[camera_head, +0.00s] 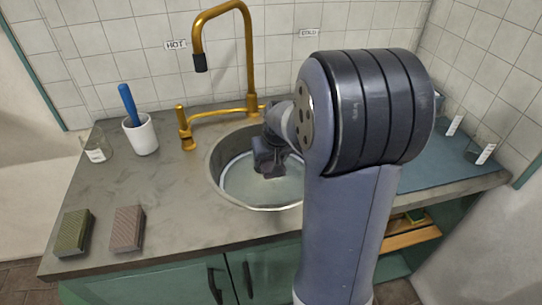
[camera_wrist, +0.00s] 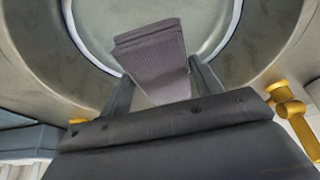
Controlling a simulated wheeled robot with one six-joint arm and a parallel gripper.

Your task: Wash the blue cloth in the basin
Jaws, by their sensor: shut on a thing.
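My gripper (camera_head: 268,160) reaches down into the round basin (camera_head: 213,168) in the head view. The basin has a pale grey-green inside with a light ring; I cannot tell how deep any water is. In the wrist view, my gripper (camera_wrist: 160,75) is shut on a folded, ribbed cloth (camera_wrist: 153,52). The cloth looks greyish purple rather than clearly blue, and it lies over the basin's inside (camera_wrist: 212,28). In the head view I cannot make out the cloth apart from the dark gripper. My arm hides the basin's right side.
A gold tap (camera_head: 249,60) arches behind the basin, with a handle (camera_head: 184,128) at left. A white cup (camera_head: 141,136) with a blue-handled tool and a glass (camera_head: 95,147) stand left. A blue mat (camera_head: 440,175) lies right.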

